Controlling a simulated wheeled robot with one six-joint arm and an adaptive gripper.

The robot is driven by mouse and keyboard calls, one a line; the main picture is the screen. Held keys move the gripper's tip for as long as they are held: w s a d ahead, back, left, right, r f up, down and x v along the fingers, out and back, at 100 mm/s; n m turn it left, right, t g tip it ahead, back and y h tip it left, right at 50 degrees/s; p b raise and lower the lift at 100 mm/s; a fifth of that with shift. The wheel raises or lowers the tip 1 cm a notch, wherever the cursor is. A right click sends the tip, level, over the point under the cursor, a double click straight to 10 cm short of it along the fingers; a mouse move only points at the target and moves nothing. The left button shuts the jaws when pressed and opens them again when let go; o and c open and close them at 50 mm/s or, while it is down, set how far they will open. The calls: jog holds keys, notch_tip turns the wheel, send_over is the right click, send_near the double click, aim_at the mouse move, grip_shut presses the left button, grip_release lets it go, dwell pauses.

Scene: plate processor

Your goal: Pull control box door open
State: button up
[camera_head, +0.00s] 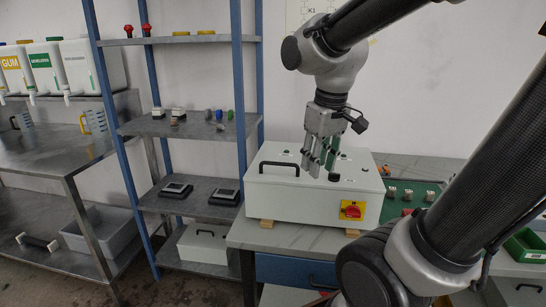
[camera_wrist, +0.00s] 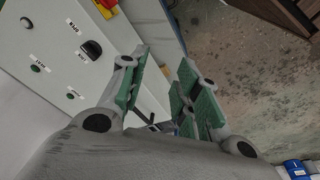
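The white control box (camera_head: 310,207) sits on the grey table in the head view. A black handle (camera_head: 279,166) arches over the left part of its top. The top appears closed. A red and yellow switch (camera_head: 352,210) is on the front face at the right. My gripper (camera_head: 321,172) points down over the right part of the box top, to the right of the handle. In the wrist view my gripper (camera_wrist: 165,62) has its green-padded fingers apart with nothing between them. A labelled white panel (camera_wrist: 50,65) with a black knob (camera_wrist: 91,49) and green buttons shows left of the fingers. The handle is not clearly visible there.
Wooden blocks (camera_head: 267,223) lie under the box. A green board (camera_head: 408,196) with several parts lies to its right on the table. A blue-post shelf (camera_head: 243,95) stands close on the left. My arm crosses the right side of the head view.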

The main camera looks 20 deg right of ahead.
aim_at(279, 164)
jog(key=w+a+r+n+h, duration=0.1)
jog(key=w+a+n, duration=0.2)
jog(key=w+n, duration=0.9)
jog(key=w+f+m, duration=0.1)
jog(key=f, duration=0.1)
jog(key=w+f+m, duration=0.1)
jog(key=w+f, duration=0.2)
jog(key=f, duration=0.2)
jog(key=shift+w+d+m, duration=0.15)
jog(key=shift+d+m, duration=0.25)
jog(key=shift+r, duration=0.1)
grip_shut()
